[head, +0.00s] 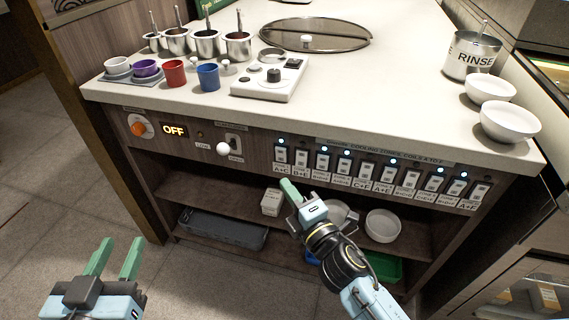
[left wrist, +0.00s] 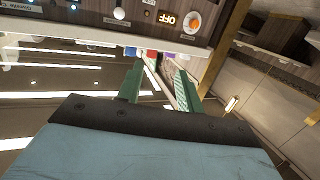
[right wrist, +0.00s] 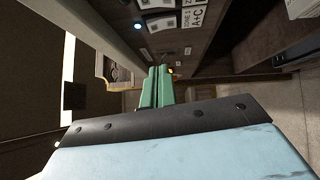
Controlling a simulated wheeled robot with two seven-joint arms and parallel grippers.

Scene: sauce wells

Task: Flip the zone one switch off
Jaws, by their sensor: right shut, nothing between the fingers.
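A row of several white rocker switches runs along the counter's front panel. The leftmost switch (head: 281,156) has a lit cyan light above it; its label reads A+C, and this label (right wrist: 195,17) shows as zone 1 in the right wrist view. Which way its rocker is tipped is too small to tell. My right gripper (head: 290,190) is shut and empty, just below and in front of the leftmost switches, apparently not touching them. Its closed fingers (right wrist: 157,87) also show in the right wrist view. My left gripper (head: 115,258) is open and empty, low at the left.
Left of the switches are an orange knob (head: 138,129), an OFF display (head: 174,130) and a white-balled lever (head: 223,149). Sauce wells, cups and a white control box (head: 270,80) stand on the counter (head: 400,90). Shelves below hold bowls (head: 383,225) and a grey tray (head: 222,228).

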